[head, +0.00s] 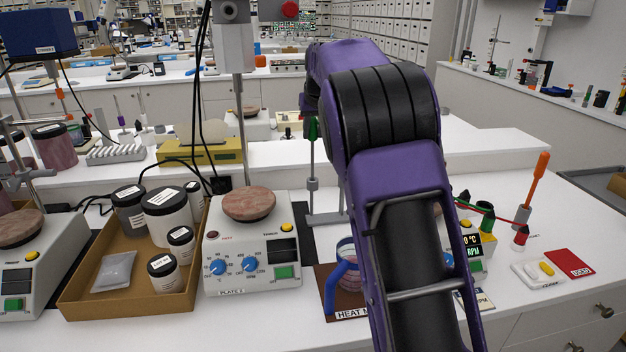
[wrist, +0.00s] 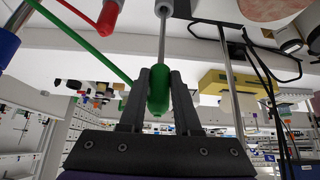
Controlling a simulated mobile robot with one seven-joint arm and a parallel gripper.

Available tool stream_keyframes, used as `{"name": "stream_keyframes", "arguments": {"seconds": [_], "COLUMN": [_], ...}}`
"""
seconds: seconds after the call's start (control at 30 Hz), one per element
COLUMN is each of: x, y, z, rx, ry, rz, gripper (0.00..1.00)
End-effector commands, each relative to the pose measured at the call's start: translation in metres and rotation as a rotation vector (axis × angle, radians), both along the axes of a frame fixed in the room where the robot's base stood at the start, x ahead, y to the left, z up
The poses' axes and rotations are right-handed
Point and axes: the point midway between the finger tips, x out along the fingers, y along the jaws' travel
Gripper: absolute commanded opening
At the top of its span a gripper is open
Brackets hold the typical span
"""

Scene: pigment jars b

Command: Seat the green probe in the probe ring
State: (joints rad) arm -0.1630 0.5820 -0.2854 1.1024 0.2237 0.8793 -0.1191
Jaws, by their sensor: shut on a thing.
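The green probe (head: 313,131) is upright left of my arm in the head view, with a thin metal shaft below its green handle. In the wrist view the green handle (wrist: 160,88) is between the two dark fingers of my gripper (wrist: 159,100), which is shut on it. In the head view my gripper (head: 309,106) is mostly hidden by my arm. The shaft runs to a grey collar (head: 313,185), also in the wrist view (wrist: 163,8), above a grey stand foot (head: 328,218). I cannot tell whether this collar is the probe ring or whether the tip is seated.
A hot plate (head: 252,262) and a brown tray of jars (head: 85,285) stand at left. A blue-handled vessel (head: 345,272) stands on a mat, partly behind my arm. An orange probe (head: 541,166) stands at right. Red and green cables cross nearby.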

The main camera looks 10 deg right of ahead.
Motion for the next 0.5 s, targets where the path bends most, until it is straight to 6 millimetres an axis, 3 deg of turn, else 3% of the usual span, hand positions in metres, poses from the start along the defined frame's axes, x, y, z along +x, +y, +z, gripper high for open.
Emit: {"name": "stream_keyframes", "arguments": {"seconds": [0.5], "x": [0.000], "y": [0.000], "z": [0.032], "rx": [0.000], "ry": [-0.001], "rz": [0.000], "gripper": [0.00]}}
